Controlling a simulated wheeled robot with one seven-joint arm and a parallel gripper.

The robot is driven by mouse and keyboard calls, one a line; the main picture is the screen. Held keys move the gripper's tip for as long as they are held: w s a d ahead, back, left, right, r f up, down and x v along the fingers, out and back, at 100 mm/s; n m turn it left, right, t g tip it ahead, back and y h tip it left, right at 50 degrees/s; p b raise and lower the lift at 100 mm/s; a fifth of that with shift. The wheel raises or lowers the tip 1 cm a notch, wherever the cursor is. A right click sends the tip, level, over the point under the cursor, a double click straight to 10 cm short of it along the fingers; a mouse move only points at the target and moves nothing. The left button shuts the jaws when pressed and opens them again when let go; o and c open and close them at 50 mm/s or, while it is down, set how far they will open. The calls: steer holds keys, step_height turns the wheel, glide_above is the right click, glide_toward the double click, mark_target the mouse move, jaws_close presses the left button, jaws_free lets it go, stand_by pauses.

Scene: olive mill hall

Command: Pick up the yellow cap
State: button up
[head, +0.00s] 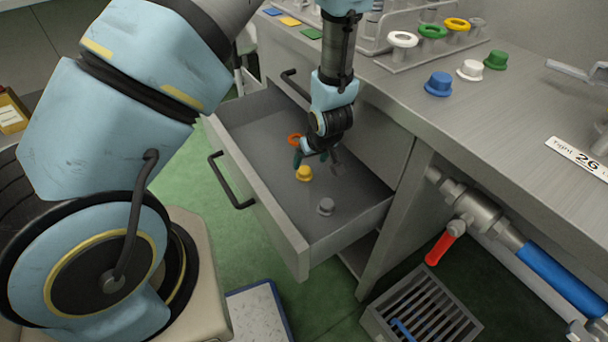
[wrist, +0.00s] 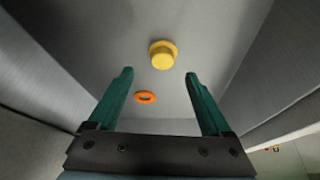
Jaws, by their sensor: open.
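The yellow cap (head: 304,173) lies on the floor of the open drawer (head: 253,214). My gripper (head: 316,160) reaches down into the drawer, just above and beside the cap. In the wrist view its two green fingers (wrist: 160,74) are apart with nothing between them, and the cap is not touched.
Blue (head: 439,84), white (head: 470,70) and green (head: 496,60) caps stand on the steel counter (head: 500,125). The drawer walls stand close around my gripper.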

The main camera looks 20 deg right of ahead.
mark_target(304, 170)
steer(key=shift+a+x, duration=0.15)
steer(key=shift+x, duration=1.45)
steer(key=shift+a+x, duration=0.1)
steer(key=shift+x, duration=1.5)
jaws_close()
